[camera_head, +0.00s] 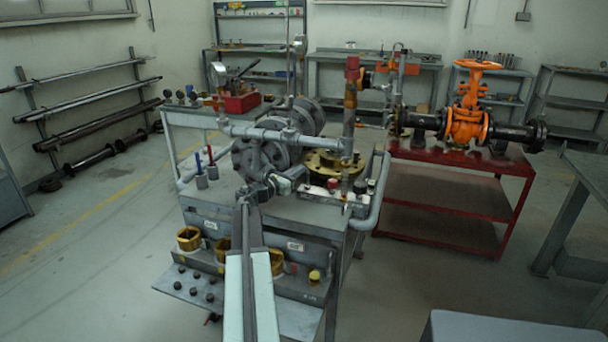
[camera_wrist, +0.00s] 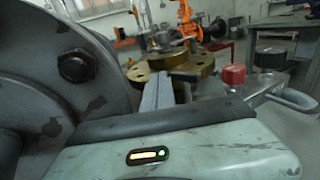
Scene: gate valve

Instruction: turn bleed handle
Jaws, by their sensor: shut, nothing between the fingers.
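My gripper (camera_head: 290,177) is over the grey workbench, in front of the flanged pipe assembly (camera_head: 262,150). In the wrist view its narrow grey fingers (camera_wrist: 160,88) are together and empty, pointing toward the brass flange (camera_wrist: 192,66). The flange (camera_head: 328,164) is right of my gripper in the head view. A red knob (camera_wrist: 233,75) and a black knob (camera_wrist: 270,60) are right of the fingers, apart from them. I cannot tell for sure which part is the bleed handle. My wrist hides part of the assembly.
A large grey flange with a bolt (camera_wrist: 78,66) stands close at the left of the wrist view. An upright rusty pipe (camera_head: 350,110) rises behind the brass flange. An orange gate valve (camera_head: 468,122) sits on a red table (camera_head: 450,190) at the right. Open floor lies left.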

